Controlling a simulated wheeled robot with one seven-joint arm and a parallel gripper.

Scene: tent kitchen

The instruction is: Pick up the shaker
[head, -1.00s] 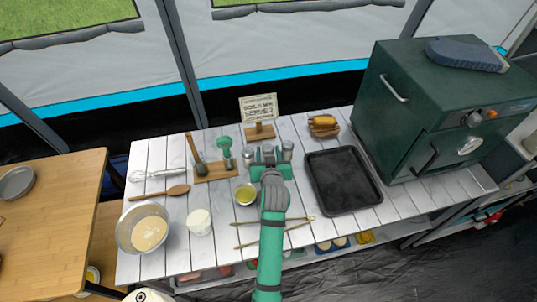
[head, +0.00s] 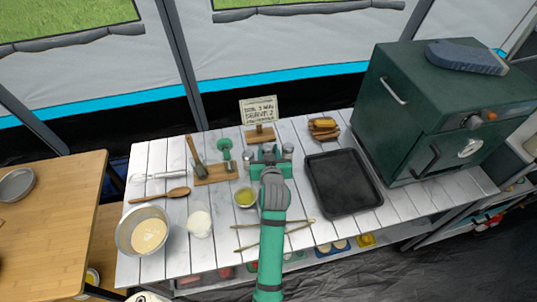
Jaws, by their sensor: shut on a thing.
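My gripper (head: 270,155) is at the back middle of the white plank table, reached over from the front and seen from behind. It is shut on the shaker, which its own body and my arm mostly hide. Small silvery round shapes show at the gripper's left and right sides. I cannot tell which of them belong to the shaker. Whether the shaker touches the table (head: 150,262) is hidden too.
A wooden board (head: 216,178) with green tools and a cup of yellow liquid (head: 245,197) are close left. A small sign (head: 259,112) stands behind. A black tray (head: 342,182) and a green oven (head: 425,110) are right. Thin sticks (head: 298,229) lie in front.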

